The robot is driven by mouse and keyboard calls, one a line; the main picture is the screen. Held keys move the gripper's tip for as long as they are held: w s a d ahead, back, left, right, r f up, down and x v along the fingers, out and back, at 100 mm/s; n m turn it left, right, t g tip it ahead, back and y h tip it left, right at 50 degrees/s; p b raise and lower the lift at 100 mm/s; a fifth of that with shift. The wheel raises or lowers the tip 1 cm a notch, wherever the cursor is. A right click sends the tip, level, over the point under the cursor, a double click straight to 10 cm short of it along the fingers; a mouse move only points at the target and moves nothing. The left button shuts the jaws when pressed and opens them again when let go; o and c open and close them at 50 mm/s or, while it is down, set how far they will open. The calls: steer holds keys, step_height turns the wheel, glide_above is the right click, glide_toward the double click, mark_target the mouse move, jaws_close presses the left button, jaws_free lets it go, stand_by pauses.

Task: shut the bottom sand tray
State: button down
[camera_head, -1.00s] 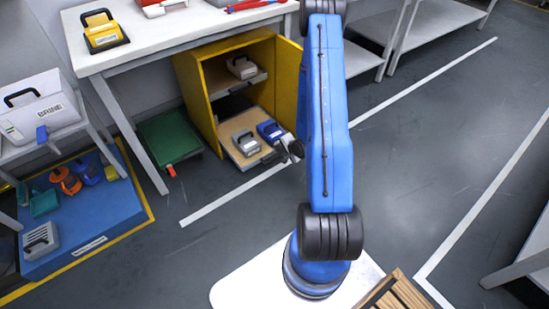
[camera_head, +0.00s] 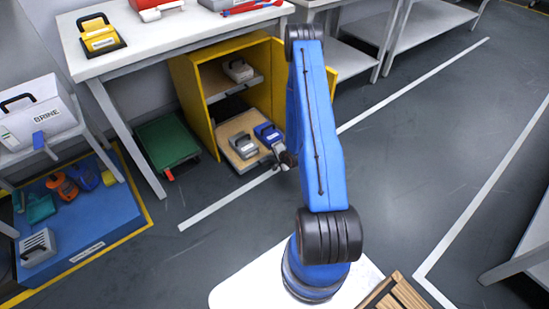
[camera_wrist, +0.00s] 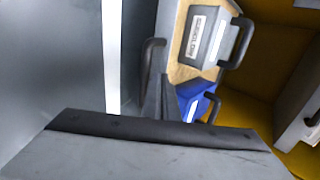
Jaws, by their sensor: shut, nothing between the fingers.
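The bottom sand tray (camera_head: 240,125) sticks out of the front of the yellow cabinet (camera_head: 197,108), its tan base bare between its loads. A grey handled box (camera_head: 243,147) and a blue handled box (camera_head: 267,134) stand on it. In the wrist view the tray's tan base (camera_wrist: 181,72) shows beside a dark bar handle (camera_wrist: 146,65) at its front. My gripper (camera_head: 279,160) is shut and empty, low at the tray's front. In the wrist view its dark fingers (camera_wrist: 166,100) overlap the tray front near the handle; contact cannot be told.
The upper tray (camera_head: 235,86) carries another grey box (camera_head: 238,70) inside the cabinet. The open yellow door (camera_head: 318,90) stands partly behind my arm. A green platform (camera_head: 168,142) lies left of the cabinet. The floor in front is clear.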

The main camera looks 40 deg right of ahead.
steer(key=shift+w+f, duration=0.35)
steer(key=shift+w, duration=0.1)
glide_toward(239, 129)
steer(key=x, duration=0.4)
steer(key=shift+d+f, duration=0.15)
steer(key=shift+f, duration=0.4)
steer(key=shift+w+r, duration=0.1)
steer(key=shift+w, duration=0.6)
steer(key=shift+r, duration=0.1)
